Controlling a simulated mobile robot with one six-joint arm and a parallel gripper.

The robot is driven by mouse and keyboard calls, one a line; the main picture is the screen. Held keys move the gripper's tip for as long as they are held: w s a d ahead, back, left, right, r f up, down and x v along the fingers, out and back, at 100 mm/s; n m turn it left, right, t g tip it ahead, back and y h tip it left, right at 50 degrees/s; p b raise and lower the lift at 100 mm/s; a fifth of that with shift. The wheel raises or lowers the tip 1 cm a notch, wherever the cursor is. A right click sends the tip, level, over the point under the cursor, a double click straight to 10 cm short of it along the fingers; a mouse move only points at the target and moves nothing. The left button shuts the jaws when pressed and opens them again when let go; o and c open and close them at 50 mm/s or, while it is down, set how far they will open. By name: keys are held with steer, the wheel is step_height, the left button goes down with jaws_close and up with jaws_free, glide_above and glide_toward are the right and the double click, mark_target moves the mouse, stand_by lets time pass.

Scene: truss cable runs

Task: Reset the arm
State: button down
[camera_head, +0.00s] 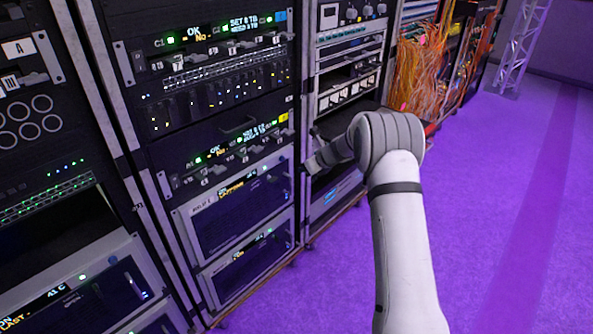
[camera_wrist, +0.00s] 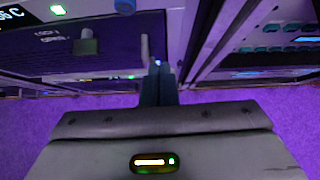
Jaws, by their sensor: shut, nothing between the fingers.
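My arm (camera_head: 400,240) rises from the bottom of the head view and bends at a thick grey joint toward the racks. My gripper (camera_head: 307,167) is at the far end, small and partly hidden by the wrist, beside the upright between two racks. In the wrist view my gripper (camera_wrist: 158,68) shows two dark fingers close together with nothing between them. They point at a rack front, near a dark panel with a knob (camera_wrist: 87,43) and a light vertical handle (camera_wrist: 145,48). I cannot tell whether the fingertips touch the rack.
A rack (camera_head: 235,215) with lit displays and switches stands left of the gripper. Another rack (camera_head: 345,100) stands behind it. Tangled orange cables (camera_head: 420,75) hang farther back. A metal truss (camera_head: 520,45) stands at upper right. The purple floor (camera_head: 500,200) at right is clear.

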steer(key=s+d+r+m+t+h+p, duration=0.2)
steer(key=s+d+r+m, duration=0.2)
steer(key=r+m, duration=0.45)
steer(key=s+d+r+m+t+h+p, duration=0.1)
steer(key=s+d+r+m+h+p, duration=0.3)
steer(key=r, duration=0.7)
steer(key=s+d+r+m+t+h+p, duration=0.1)
steer(key=s+d+r+m+t, duration=0.15)
steer(key=d+r+m, duration=0.55)
steer(key=s+r+m+g+h+p, duration=0.1)
steer(key=s+r+m+g+p, duration=0.15)
steer(key=s+m, duration=0.6)
steer(key=s+r+m+g+h+p, duration=0.2)
steer(key=s+r+m, duration=0.3)
steer(key=s, duration=0.6)
steer(key=s+a+f+m+g+y+p, duration=0.1)
steer(key=s+a+m+g+p, duration=0.1)
steer(key=s+m, duration=0.3)
steer(key=s+a+f+m+g+y+p, duration=0.1)
steer(key=s+m, duration=0.5)
steer(key=s, duration=0.8)
steer(key=shift+a+g+y+p, duration=0.35)
steer(key=shift+a+g+y, duration=0.35)
steer(key=shift+a, duration=0.1)
steer(key=shift+s, duration=0.15)
